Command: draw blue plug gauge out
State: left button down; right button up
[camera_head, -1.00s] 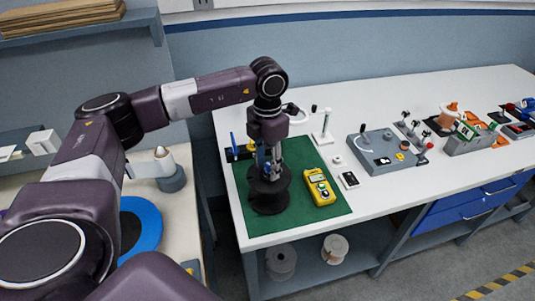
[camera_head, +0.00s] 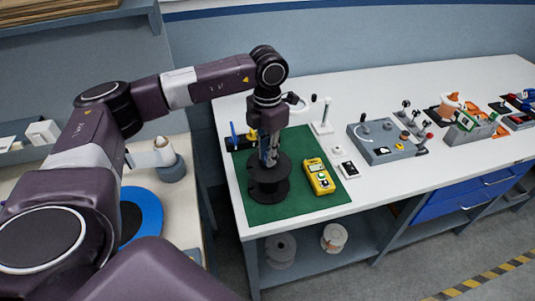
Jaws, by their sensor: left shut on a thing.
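My left gripper (camera_head: 268,158) points straight down over a black spool-shaped pulley (camera_head: 268,190) on the green mat (camera_head: 310,207). It is shut on a slim thing with some blue on it, seemingly the blue plug gauge, which the fingers mostly hide. I cannot tell whether its lower end is inside the pulley. A blue upright piece (camera_head: 234,133) stands in a black block (camera_head: 240,143) at the mat's back left corner. My right gripper is not in view.
A yellow handheld device (camera_head: 319,177) lies on the mat right of the pulley. A white stand (camera_head: 325,118) and a grey box with a knob (camera_head: 382,140) stand farther right. The mat's front is clear. Spools (camera_head: 334,237) sit on the shelf below.

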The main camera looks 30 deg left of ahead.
pick_arm(q)
jog(key=shift+r+p, duration=0.8)
jog(key=shift+r, duration=0.75)
jog(key=shift+r+p, duration=1.1)
jog(key=shift+r, duration=0.9)
jog(key=shift+s+d+f+m, duration=0.25)
jog(key=shift+d+m, duration=0.1)
jog(key=shift+m, duration=0.15)
jog(key=s+d+f+m+b, duration=0.3)
jog(key=s+d+m, duration=0.3)
jog(key=m, duration=0.9)
jog(key=s+d+f+m+b, duration=0.4)
jog(key=s+d+m+b, duration=0.2)
jog(key=m, duration=1)
jog(key=shift+s+d, duration=0.4)
jog(key=shift+s, duration=0.65)
